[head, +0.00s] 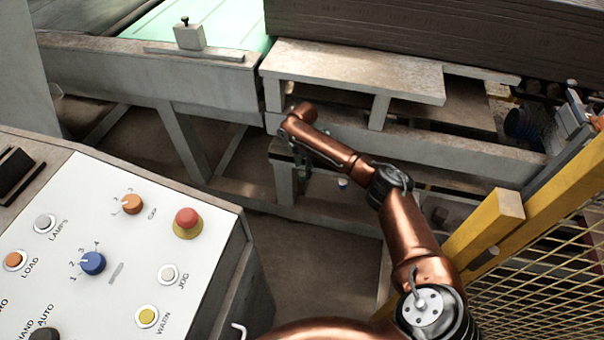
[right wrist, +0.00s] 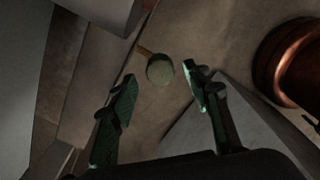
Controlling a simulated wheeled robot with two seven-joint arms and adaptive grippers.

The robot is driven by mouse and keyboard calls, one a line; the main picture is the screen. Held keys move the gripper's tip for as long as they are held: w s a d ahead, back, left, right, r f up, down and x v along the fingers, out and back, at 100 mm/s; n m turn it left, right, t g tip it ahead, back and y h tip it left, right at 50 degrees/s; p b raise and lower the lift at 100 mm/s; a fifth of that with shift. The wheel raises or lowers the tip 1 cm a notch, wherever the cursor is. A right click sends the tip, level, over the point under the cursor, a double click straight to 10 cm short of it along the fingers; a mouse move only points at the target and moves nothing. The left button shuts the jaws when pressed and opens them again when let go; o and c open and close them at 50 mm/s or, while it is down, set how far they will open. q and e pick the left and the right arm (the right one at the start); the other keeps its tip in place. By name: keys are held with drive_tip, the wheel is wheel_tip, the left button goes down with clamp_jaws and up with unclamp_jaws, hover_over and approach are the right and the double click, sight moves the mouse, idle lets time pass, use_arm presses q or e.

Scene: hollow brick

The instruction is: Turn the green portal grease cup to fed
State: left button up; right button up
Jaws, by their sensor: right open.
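A round, pale grey-green cap (right wrist: 160,70) on a short brownish stem shows in the right wrist view; it looks like the grease cup, but its colour is dim. It sits beyond and between the fingertips of my right gripper (right wrist: 160,84). The fingers are apart, with nothing between them, and do not touch the cap. In the head view my right gripper (head: 303,165) points down beside the low frame under the conveyor, mostly in shadow. The cup's marking or setting is not readable. My left gripper is not in view.
A control panel (head: 130,250) with knobs and buttons stands at the left. A grey bench (head: 350,70) overhangs the area. A yellow post (head: 485,235) and mesh fence close the right side.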

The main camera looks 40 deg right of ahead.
sight(303, 173)
wheel_tip(303, 173, down, 3)
drive_tip(key=shift+r, duration=0.2)
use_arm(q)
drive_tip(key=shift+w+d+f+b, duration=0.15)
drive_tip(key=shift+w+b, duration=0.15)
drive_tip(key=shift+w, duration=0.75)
use_arm(e)
drive_tip(key=shift+f, duration=0.35)
drive_tip(key=shift+c, duration=0.6)
drive_tip(key=c, duration=1)
